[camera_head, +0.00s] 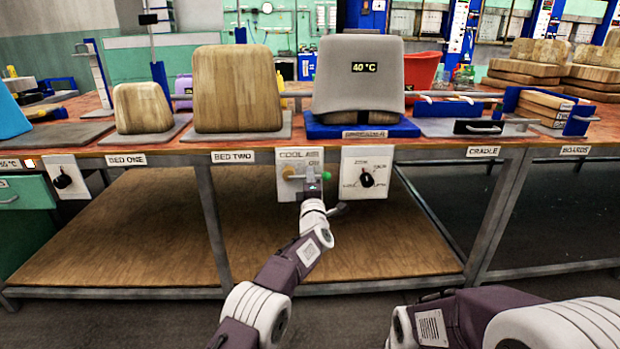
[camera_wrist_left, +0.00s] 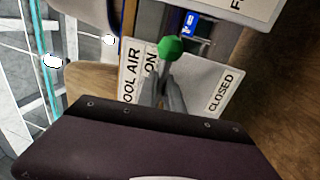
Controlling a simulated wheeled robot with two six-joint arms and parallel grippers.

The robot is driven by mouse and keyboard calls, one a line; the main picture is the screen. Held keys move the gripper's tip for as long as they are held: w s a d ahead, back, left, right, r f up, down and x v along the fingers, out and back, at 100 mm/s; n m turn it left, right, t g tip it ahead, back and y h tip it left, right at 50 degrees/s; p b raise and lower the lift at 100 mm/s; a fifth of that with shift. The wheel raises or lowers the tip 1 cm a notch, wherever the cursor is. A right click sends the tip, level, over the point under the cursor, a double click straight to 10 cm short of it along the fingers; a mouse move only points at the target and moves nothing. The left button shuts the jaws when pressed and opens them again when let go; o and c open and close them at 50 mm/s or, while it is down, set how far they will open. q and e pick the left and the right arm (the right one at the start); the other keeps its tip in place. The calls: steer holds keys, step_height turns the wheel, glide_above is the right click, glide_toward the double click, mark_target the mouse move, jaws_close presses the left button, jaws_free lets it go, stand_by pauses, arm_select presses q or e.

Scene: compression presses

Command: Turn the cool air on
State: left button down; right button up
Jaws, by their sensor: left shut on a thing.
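The white COOL AIR panel (camera_head: 286,188) is on the bench's front edge. It also fills the middle of the left wrist view (camera_wrist_left: 206,100), with the words ON and CLOSED on it. Its valve lever ends in a green ball (camera_head: 327,175), also seen in the left wrist view (camera_wrist_left: 171,49). In the head view the lever points right. My left gripper (camera_head: 313,188) is at the panel, its fingers (camera_wrist_left: 172,88) shut on the lever just behind the ball. The fingers hide part of the lever. My right arm shows at bottom right, but its gripper is out of view.
A dial panel (camera_head: 377,185) with a black knob is close on the right. Above stands a grey press form (camera_head: 358,90) reading 40 °C on a blue base. Wooden forms (camera_head: 237,88) stand to its left. The lower shelf (camera_head: 130,235) is bare.

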arm_select(q)
steer(key=shift+r, duration=0.15)
steer(key=c, duration=1.5)
jaws_free()
steer(key=s+f+b, duration=0.2)
steer(key=s+b, duration=0.3)
steer(key=s, duration=0.4)
steer(key=shift+r, duration=0.1)
